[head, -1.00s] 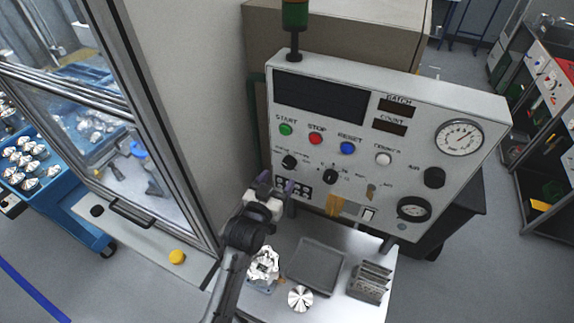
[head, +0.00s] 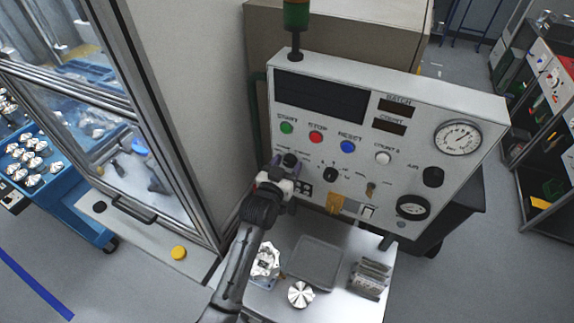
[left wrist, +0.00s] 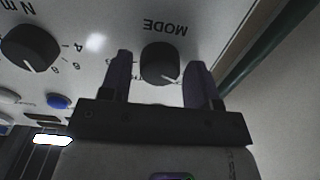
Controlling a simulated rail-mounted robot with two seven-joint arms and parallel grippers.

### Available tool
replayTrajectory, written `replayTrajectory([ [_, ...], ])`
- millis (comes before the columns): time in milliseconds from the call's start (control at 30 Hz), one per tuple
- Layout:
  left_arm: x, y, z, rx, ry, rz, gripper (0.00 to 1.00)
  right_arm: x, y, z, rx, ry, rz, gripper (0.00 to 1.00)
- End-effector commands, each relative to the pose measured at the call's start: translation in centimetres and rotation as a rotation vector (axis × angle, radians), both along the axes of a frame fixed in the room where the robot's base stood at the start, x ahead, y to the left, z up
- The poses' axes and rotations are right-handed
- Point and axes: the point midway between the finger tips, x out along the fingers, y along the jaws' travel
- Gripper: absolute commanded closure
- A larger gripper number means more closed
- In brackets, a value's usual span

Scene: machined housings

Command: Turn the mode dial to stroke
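The mode dial (head: 290,159) is a black round knob at the left of the white control panel (head: 440,100), below the start button. In the left wrist view the dial (left wrist: 160,63) shows under an upside-down MODE label, with its white pointer mark toward the lower right. My left gripper (head: 286,168) is open at the panel. In the left wrist view its two dark fingers (left wrist: 160,80) stand on either side of the dial, with a visible gap on each side. The position labels are too small or hidden to read. My right gripper is not in view.
A second black dial (left wrist: 28,47) marked N m sits beside it; it also shows in the head view (head: 330,174). Green, red, blue and white buttons sit above. A grey tray (head: 316,262) and metal parts lie on the bench below. A glass-doored enclosure stands at the left.

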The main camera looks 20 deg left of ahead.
Motion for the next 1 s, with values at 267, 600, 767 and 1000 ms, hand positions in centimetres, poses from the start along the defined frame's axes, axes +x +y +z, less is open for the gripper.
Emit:
replayTrajectory([
  [267, 0.0, 0.0, 0.0, 0.0, 0.0, 0.0, 0.71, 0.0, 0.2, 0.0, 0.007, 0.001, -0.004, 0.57],
  [600, 0.0, 0.0, 0.0, 0.021, -0.001, 0.0, 0.83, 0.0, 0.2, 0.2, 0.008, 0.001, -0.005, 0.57],
  [767, 0.0, 0.0, 0.2, 0.091, -0.007, -0.001, 0.83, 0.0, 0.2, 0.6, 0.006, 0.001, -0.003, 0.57],
  [1000, 0.0, 0.0, 0.2, 0.289, -0.02, -0.001, 0.83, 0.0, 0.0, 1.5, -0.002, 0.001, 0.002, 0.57],
])
